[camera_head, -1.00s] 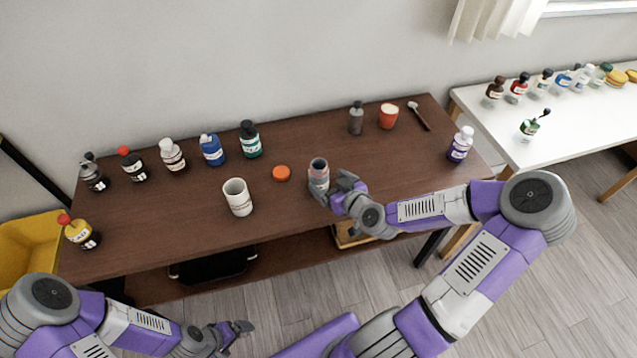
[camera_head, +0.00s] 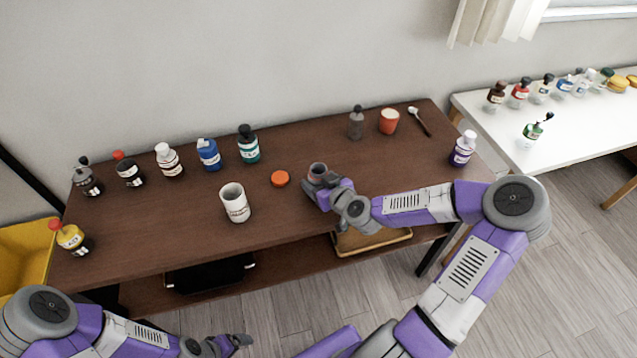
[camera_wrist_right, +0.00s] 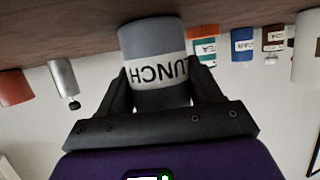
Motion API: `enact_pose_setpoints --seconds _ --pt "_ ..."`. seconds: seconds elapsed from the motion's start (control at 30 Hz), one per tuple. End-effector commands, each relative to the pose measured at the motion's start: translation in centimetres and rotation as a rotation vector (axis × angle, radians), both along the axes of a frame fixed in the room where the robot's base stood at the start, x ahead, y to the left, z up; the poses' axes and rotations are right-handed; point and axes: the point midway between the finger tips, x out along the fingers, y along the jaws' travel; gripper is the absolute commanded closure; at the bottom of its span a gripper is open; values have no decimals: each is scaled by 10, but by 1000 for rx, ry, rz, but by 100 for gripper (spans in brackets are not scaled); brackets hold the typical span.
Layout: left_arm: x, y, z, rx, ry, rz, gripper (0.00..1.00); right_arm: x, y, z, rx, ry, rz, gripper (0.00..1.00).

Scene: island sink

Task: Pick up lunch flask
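The lunch flask (camera_head: 317,170) is a small grey cylinder standing on the brown table, its lower part hidden by my right gripper (camera_head: 318,186). In the right wrist view the flask (camera_wrist_right: 155,45) fills the space between my two dark fingers (camera_wrist_right: 160,85), its white "LUNCH" label upside down. The fingers lie along both its sides, spread about as wide as the flask; firm contact is not clear. An orange round lid (camera_head: 280,178) lies on the table left of the flask. My left gripper (camera_head: 238,342) is low, in front of the table, away from the objects.
A white cup (camera_head: 235,203) stands left of the flask. Several bottles line the table's back left, including a teal one (camera_head: 248,146). A grey bottle (camera_head: 356,124), red cup (camera_head: 389,121) and spoon (camera_head: 420,121) are behind right.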

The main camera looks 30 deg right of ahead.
Motion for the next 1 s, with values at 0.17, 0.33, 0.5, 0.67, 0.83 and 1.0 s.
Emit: enact_pose_setpoints --seconds 0.17,0.33,0.5,0.67,0.83,1.0 --pt "0 0 0 0 0 0 7 0 0 0 0 0 0 64" --pt "0 0 0 0 0 0 7 0 0 0 0 0 0 71" --pt "0 0 0 0 0 0 7 0 0 1 0 0 0 71" --pt "0 0 3 0 0 0 7 0 0 6 -1 -1 0 71" --pt "0 0 9 0 0 0 7 0 0 18 -3 -1 1 71" --pt "0 0 18 0 0 0 7 0 0 36 -3 -2 0 71"
